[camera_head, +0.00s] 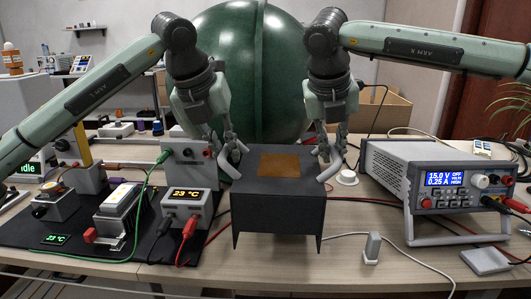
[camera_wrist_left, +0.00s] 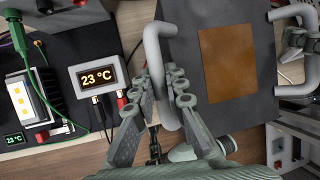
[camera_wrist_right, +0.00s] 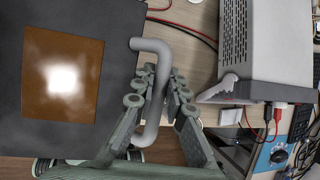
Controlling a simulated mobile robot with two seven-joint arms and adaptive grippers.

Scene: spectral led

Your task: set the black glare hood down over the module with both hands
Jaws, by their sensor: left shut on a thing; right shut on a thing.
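The black glare hood (camera_head: 278,208) is in the middle of the head view, upright, with a brown window (camera_head: 278,165) in its top and a grey bar handle on each side. My left gripper (camera_head: 232,150) is shut on the left handle (camera_wrist_left: 158,65). My right gripper (camera_head: 326,148) is shut on the right handle (camera_wrist_right: 155,90). I cannot tell whether the hood's lower corners touch the table. What looks like the module, a pale block with yellow squares (camera_wrist_left: 22,98), sits on the black mat to the left, clear of the hood; it also shows in the head view (camera_head: 122,198).
A grey box reading 23 °C (camera_head: 190,202) stands close left of the hood, with red and black leads. The power supply (camera_head: 425,190) stands to the right. A green sphere (camera_head: 250,70) rises behind.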

